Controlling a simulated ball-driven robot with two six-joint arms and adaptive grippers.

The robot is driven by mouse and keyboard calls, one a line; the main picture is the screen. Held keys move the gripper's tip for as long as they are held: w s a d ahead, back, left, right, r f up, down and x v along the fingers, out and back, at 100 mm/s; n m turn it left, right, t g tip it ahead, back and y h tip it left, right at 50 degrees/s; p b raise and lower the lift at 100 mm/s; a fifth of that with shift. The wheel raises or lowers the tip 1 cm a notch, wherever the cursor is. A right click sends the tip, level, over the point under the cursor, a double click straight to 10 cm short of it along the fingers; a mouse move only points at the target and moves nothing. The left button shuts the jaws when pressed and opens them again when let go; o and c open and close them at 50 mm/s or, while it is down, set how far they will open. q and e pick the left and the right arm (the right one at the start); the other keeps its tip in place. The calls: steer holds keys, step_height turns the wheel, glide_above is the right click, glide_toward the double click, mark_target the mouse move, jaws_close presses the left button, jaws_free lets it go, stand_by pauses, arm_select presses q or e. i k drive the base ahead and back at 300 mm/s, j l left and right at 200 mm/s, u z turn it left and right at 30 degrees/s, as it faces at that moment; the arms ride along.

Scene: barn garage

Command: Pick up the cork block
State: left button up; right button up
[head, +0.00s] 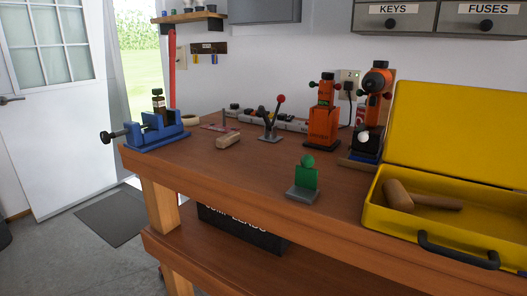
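A small light-tan block (229,142), which looks like the cork block, lies on the brown wooden workbench (250,165). It is left of the bench's middle, behind and to the left of a green piece on a grey base. Its top and near side show and nothing covers it. Neither of my grippers is in the head view.
A blue vise (157,134) is left of the block; a red-knobbed lever stand (270,132) is just behind it. The green piece (306,178) stands near the front edge. Orange tools (322,125) stand behind. A yellow toolbox (441,246) holding a mallet (402,196) fills the right.

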mark_target(223, 143)
steer(key=z, duration=0.55)
steer(key=j+z, duration=0.7)
steer(key=z, duration=0.15)
steer(key=j+z, duration=0.3)
steer(key=z, duration=0.15)
